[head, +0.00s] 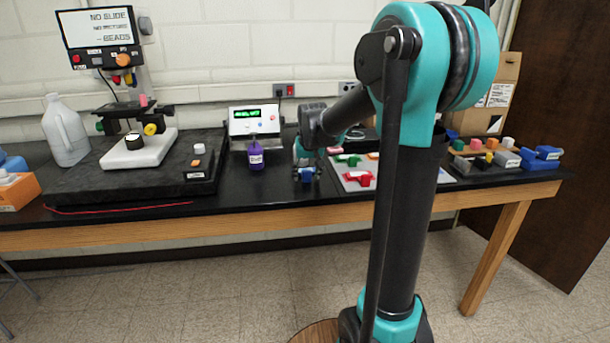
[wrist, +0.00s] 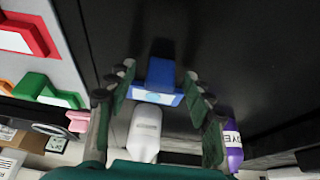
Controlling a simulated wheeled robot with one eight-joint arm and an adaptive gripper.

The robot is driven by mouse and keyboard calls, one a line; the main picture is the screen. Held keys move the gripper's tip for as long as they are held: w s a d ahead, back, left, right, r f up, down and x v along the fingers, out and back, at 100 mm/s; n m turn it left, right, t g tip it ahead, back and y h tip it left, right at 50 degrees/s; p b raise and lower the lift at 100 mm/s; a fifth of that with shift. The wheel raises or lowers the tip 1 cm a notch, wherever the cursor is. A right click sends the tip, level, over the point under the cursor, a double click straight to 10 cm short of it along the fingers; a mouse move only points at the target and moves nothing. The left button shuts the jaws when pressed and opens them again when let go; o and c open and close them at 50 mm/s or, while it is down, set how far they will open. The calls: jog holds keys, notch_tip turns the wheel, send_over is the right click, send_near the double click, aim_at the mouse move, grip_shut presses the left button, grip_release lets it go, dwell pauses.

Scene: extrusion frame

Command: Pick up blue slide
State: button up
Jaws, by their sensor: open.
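The blue slide (wrist: 161,74) is a small blue block with a lighter face toward me. In the wrist view it shows between the fingertips of my gripper (wrist: 159,93). The fingers stand apart on either side of it, and I cannot tell whether either touches it. In the head view the blue slide (head: 306,174) is on the black bench top, just below my gripper (head: 307,165). My arm hides part of the bench to its right. My gripper is open.
A purple dye bottle (head: 256,157) stands left of my gripper; it also shows in the wrist view (wrist: 233,150). A grey board (head: 349,184) with red and green pieces lies to the right. A microscope on a black slab (head: 80,187) stands left.

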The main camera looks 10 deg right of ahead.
grip_shut()
jog(key=shift+r, duration=0.1)
